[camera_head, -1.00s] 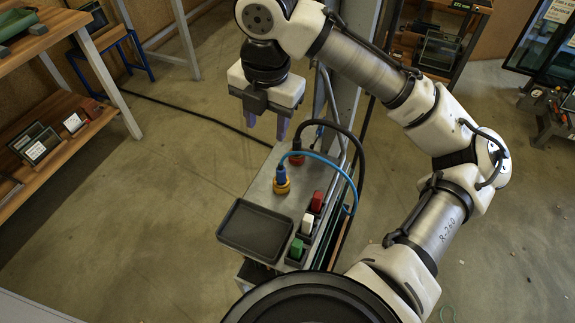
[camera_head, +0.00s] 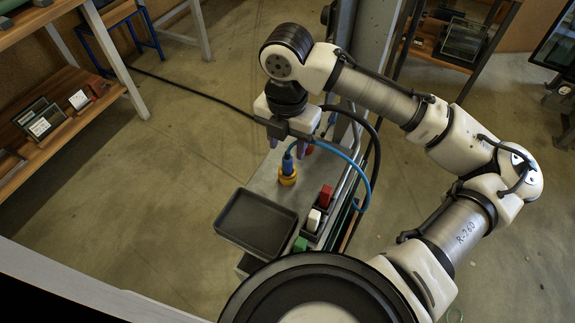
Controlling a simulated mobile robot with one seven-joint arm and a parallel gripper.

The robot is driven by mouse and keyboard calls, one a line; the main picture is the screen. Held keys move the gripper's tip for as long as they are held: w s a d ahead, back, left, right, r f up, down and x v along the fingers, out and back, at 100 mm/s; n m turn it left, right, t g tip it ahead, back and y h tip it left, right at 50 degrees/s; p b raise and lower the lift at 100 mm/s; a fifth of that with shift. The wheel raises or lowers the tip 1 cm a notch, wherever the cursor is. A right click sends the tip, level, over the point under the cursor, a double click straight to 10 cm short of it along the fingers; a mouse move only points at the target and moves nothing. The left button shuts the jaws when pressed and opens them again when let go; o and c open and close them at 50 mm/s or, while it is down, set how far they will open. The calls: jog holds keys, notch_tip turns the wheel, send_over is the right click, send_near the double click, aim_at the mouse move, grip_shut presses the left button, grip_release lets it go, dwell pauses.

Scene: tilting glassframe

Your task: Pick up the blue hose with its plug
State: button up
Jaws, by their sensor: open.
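The blue hose (camera_head: 357,168) arches from its blue plug (camera_head: 288,164), which stands upright in a yellow socket (camera_head: 287,177) on the grey bench top. The hose curves right and down over the bench edge. My gripper (camera_head: 287,146) is open and points down, its purple fingertips just behind the plug as seen from this camera. Whether the fingers are around the plug or beyond it I cannot tell. A second, red socket with a black hose (camera_head: 377,150) is mostly hidden behind my gripper and the blue hose.
A dark empty tray (camera_head: 256,222) lies at the bench's front left. Red (camera_head: 325,196), white (camera_head: 313,220) and green (camera_head: 300,244) blocks stand in holders to its right. A grey post (camera_head: 362,50) rises behind the bench. Wooden shelves (camera_head: 66,78) stand at the left, with open floor between.

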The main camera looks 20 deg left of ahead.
jog(key=shift+f+p, duration=0.35)
jog(key=shift+f, duration=2.05)
grip_shut()
